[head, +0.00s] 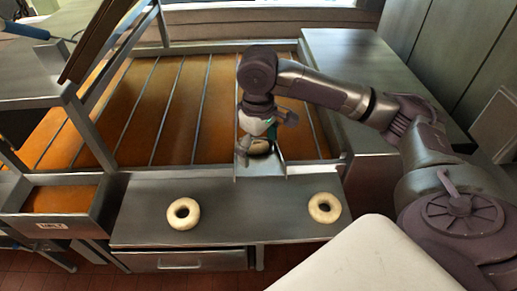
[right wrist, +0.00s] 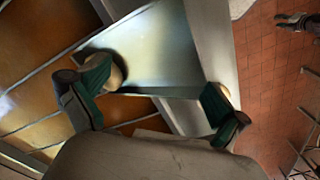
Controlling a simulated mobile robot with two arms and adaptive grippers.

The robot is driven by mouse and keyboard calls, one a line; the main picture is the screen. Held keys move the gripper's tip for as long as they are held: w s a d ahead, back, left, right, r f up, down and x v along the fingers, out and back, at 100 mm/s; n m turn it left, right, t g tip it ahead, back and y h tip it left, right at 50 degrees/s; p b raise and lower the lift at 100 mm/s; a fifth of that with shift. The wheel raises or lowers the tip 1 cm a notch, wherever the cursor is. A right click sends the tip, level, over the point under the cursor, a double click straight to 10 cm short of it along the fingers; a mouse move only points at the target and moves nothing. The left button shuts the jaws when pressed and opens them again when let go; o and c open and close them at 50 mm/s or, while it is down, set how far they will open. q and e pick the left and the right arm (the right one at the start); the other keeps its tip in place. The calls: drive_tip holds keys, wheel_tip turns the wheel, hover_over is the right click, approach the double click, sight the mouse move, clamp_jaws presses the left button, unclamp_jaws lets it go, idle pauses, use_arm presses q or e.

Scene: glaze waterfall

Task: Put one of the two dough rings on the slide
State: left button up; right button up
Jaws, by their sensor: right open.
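One pale dough ring (head: 183,213) lies flat on the left part of the grey metal table (head: 225,228). The other dough ring (head: 324,207) lies flat near the table's right end. The slide (head: 262,170), a narrow metal chute, stands at the table's back edge between them. My right gripper (head: 262,135) is over the slide, partly hiding it. In the right wrist view the gripper (right wrist: 168,82) is open, its green fingers wide apart with no ring between them, and the slide (right wrist: 160,45) shows below them. My left gripper is not in view.
Behind the table is a wide frame with orange-brown glaze (head: 180,105) crossed by metal bars. A small bin (head: 75,225) with a label stands at the left. A metal counter (head: 385,75) is at the back right. The table is clear between the rings.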

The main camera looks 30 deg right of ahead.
wheel_tip(320, 180, up, 11)
idle(0.3)
idle(1.7)
